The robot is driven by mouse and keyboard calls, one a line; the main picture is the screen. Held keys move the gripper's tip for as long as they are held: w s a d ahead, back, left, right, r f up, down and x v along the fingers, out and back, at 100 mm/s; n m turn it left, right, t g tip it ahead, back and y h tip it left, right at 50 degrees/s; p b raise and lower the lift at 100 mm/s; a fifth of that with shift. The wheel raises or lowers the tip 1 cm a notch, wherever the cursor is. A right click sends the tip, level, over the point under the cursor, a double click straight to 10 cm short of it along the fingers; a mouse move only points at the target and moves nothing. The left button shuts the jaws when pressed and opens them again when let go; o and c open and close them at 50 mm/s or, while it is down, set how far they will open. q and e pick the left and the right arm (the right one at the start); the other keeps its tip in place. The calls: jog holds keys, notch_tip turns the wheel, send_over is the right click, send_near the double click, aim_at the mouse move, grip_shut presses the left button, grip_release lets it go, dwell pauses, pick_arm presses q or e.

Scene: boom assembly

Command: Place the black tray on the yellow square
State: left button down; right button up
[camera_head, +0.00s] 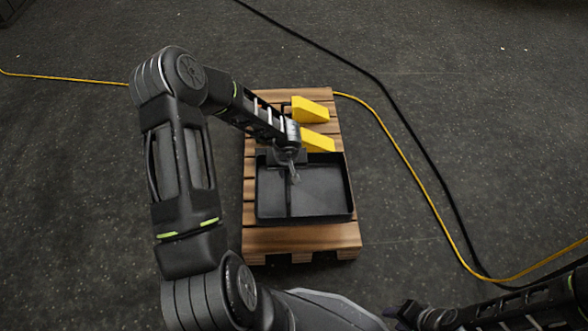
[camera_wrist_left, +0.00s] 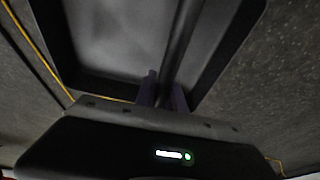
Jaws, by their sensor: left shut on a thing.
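The black tray (camera_head: 325,190) is a shallow rectangular tray with a divider. In the head view it appears over the front half of a wooden pallet; whether it rests on it or hangs above, I cannot tell. My left gripper (camera_head: 293,174) reaches down into the tray from behind and is shut on its divider. In the left wrist view the fingers (camera_wrist_left: 163,93) stand on either side of the divider, under the tray's dark interior (camera_wrist_left: 115,35). My right gripper (camera_head: 406,312) is low at the right, away from the tray; its jaw opening is unclear. No flat yellow square is visible.
The wooden pallet (camera_head: 300,238) stands on dark floor. Two yellow blocks (camera_head: 310,110) (camera_head: 319,142) lie on its back part, the nearer one close to the tray's back edge. A yellow cable (camera_head: 398,149) and a black cable (camera_head: 386,92) cross the floor at right.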

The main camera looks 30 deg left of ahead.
pick_arm(q)
jog(key=w+d+r+m, duration=0.3)
jog(key=w+d+r, duration=0.4)
jog(key=w+r, duration=0.45)
jog(key=d+r+m+h, duration=0.1)
jog(key=d+r+m, duration=0.3)
jog(key=d+r, duration=0.6)
notch_tip(320, 180, up, 4)
jog(key=shift+d+r+t+h, duration=0.25)
jog(key=shift+d+t+h, duration=0.1)
jog(key=shift+t+h, duration=0.05)
